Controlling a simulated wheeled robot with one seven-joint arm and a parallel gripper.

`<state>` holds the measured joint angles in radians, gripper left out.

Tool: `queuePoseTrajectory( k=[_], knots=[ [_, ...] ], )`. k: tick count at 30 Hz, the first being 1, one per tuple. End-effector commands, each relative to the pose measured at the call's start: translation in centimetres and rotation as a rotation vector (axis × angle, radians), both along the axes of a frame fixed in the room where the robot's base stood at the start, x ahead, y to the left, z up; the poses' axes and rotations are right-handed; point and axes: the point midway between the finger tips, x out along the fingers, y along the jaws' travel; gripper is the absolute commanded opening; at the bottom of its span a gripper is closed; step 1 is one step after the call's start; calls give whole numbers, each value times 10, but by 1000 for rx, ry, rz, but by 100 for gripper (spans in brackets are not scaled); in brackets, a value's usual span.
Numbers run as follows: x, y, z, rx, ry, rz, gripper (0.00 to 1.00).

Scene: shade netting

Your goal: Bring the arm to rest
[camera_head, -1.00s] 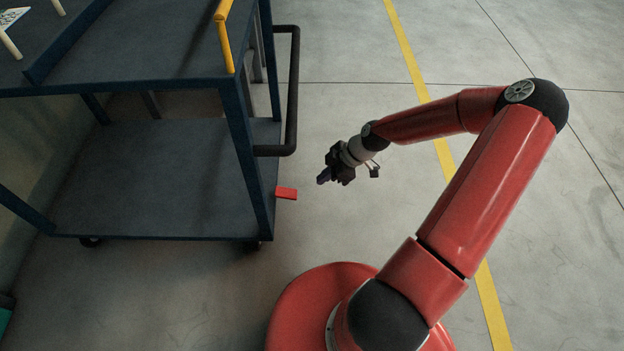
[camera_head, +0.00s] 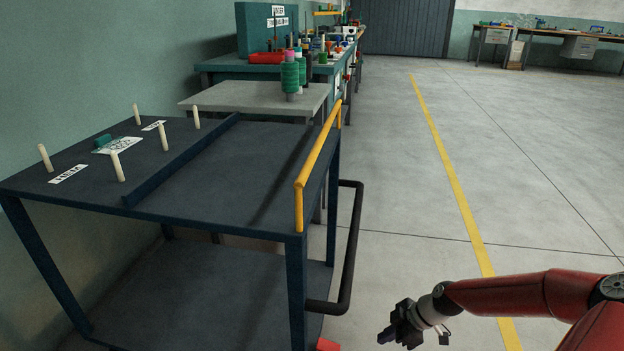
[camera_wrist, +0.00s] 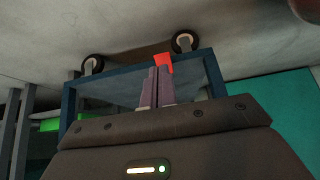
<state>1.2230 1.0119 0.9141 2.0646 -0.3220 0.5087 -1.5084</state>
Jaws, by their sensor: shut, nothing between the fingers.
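My gripper (camera_head: 386,337) is at the lower right of the head view, at the end of my red arm, to the right of the blue cart and apart from it. In the wrist view its two fingers (camera_wrist: 157,88) are together with nothing between them. My arm comes in from the right edge and is bent, with the gripper pointing left and down. Most of the arm and my base are outside the head view.
The blue cart (camera_head: 225,180) has a black side handle (camera_head: 347,250), a yellow rail (camera_head: 318,165) and several pegs on top. A red pedal-like piece (camera_head: 327,345) sticks out low beside it. A grey table (camera_head: 235,95) and benches stand behind. The floor (camera_head: 530,180) at right is clear.

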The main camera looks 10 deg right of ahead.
Motion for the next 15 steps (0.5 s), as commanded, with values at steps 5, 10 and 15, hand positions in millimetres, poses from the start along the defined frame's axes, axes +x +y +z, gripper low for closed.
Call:
queuePoseTrajectory(
  k=[5,10,15],
  knots=[
    [-15,6,27,-130,126,-24,0],
    [-34,8,75,-317,253,-141,0],
    [-50,13,136,-474,296,-320,0]
  ],
)
